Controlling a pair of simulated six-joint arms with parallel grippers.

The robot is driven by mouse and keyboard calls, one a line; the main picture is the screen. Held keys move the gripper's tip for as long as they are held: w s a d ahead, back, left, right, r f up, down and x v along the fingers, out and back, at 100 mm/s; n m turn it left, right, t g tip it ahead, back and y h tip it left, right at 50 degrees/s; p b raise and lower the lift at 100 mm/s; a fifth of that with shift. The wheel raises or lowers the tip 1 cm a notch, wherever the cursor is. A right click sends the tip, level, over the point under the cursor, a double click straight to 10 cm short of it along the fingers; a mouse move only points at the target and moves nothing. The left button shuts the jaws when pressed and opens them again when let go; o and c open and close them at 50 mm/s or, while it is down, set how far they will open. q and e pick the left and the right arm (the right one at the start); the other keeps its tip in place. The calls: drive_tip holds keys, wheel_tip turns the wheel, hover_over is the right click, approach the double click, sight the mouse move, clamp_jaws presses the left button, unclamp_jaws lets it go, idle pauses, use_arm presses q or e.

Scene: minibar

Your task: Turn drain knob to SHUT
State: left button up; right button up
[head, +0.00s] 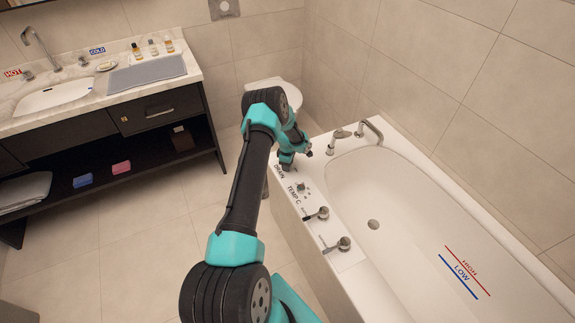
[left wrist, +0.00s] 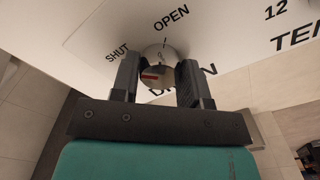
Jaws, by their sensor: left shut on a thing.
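The drain knob (left wrist: 158,57) is a round metal knob with a small red mark on its face. It sits on the white panel of the tub between the fingers of my left gripper (left wrist: 158,80). The gripper is shut on it, one finger on each side. In the left wrist view the SHUT label (left wrist: 117,54) is to the upper left of the knob and the OPEN label (left wrist: 171,19) is above it. In the head view my left gripper (head: 287,164) is at the DRAIN label (head: 281,179), and the knob is hidden there. My right gripper is not in view.
The bathtub (head: 410,190) lies to the right, with a faucet (head: 372,130) behind the gripper. A TEMP C dial (head: 301,187) and two lever handles stand nearer on the same rim. A sink counter (head: 110,80) is at the left. The floor between is clear.

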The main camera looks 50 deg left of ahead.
use_arm(q)
drive_tip(key=o, duration=0.9)
wheel_tip(320, 180, up, 17)
drive_tip(key=shift+r, duration=0.2)
idle(0.3)
idle(0.4)
